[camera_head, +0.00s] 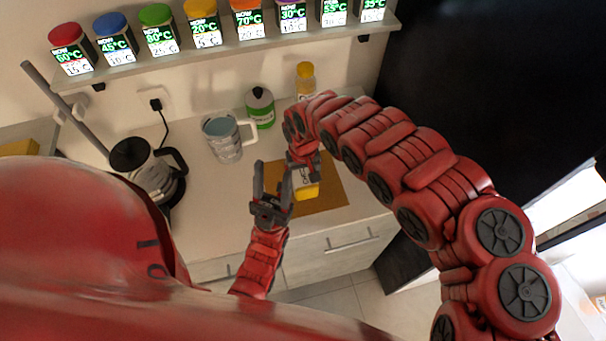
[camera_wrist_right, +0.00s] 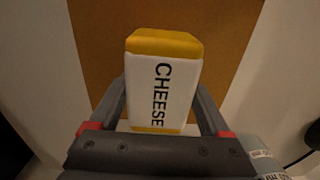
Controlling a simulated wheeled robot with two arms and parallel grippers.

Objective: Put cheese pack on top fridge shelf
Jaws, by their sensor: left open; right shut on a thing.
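The cheese pack (camera_wrist_right: 163,85) is a white block with yellow ends and the word CHEESE. In the right wrist view it stands between the two fingers of my right gripper (camera_wrist_right: 163,110), which is shut on it. In the head view the pack (camera_head: 306,190) shows partly under my right gripper (camera_head: 303,172), over a brown board on the counter. I cannot tell whether it touches the board. My left gripper (camera_head: 272,187) is open and empty, just left of the pack, fingers pointing up the picture. The fridge shelf is not clearly seen; a bright opening (camera_head: 575,205) shows at the right edge.
The brown board (camera_head: 328,198) lies at the counter's front edge. A mug (camera_head: 225,138), a green-labelled canister (camera_head: 260,108), a yellow-capped bottle (camera_head: 305,80) and a kettle (camera_head: 150,170) stand behind and left. A spice shelf (camera_head: 230,48) runs above. A tall black panel (camera_head: 480,80) stands right.

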